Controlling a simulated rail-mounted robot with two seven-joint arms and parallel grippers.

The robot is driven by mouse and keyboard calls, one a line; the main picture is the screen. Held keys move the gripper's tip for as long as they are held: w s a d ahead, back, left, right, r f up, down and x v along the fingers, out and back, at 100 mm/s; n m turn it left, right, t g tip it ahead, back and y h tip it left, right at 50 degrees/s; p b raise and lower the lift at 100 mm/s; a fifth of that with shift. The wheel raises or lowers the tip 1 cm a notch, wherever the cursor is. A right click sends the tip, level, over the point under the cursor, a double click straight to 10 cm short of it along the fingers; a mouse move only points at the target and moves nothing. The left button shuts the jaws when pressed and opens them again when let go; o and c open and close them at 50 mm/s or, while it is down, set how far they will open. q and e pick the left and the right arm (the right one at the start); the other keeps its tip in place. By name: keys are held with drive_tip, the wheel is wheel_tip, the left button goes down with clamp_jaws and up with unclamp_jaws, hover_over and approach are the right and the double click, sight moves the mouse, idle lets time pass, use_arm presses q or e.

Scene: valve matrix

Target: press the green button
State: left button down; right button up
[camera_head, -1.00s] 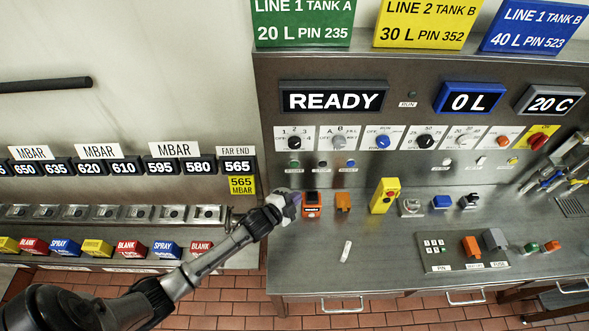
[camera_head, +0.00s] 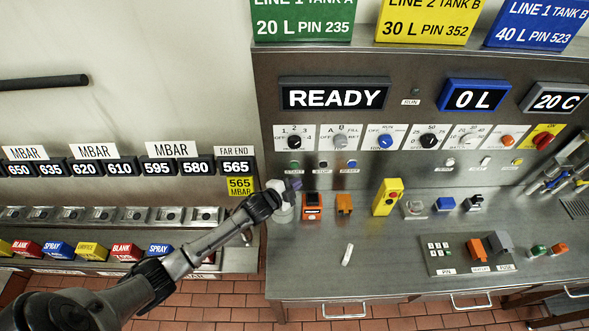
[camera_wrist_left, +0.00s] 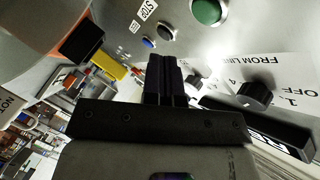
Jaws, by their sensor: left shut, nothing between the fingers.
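The green button (camera_head: 295,165) is a small round button on the upright steel panel, at the left end of a row with a dark and a blue button. In the left wrist view the green button (camera_wrist_left: 207,11) is large, at the top right of centre, with a metal ring. My left gripper (camera_head: 294,186) is just below it in the head view, apart from it. Its dark fingertips (camera_wrist_left: 165,72) are shut with nothing between them. In the wrist view they lie below and left of the green button. My right gripper is not in view.
A blue button (camera_wrist_left: 148,42) is near the fingertips in the wrist view, and a black knob (camera_wrist_left: 254,95) is to the right. On the bench, a white cylinder (camera_head: 284,212), an orange device (camera_head: 312,206) and a yellow box (camera_head: 387,197) stand near. The bench front is mostly clear.

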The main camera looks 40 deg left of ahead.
sight(294, 165)
use_arm(q)
drive_tip(key=w+a, duration=0.1)
drive_tip(key=w+a+b, duration=0.1)
drive_tip(key=shift+w+a, duration=0.2)
drive_tip(key=shift+w, duration=0.1)
idle(0.5)
idle(0.8)
idle(0.8)
drive_tip(key=shift+w, duration=0.1)
drive_tip(key=shift+w+a, duration=0.25)
drive_tip(key=shift+a, duration=0.05)
idle(0.3)
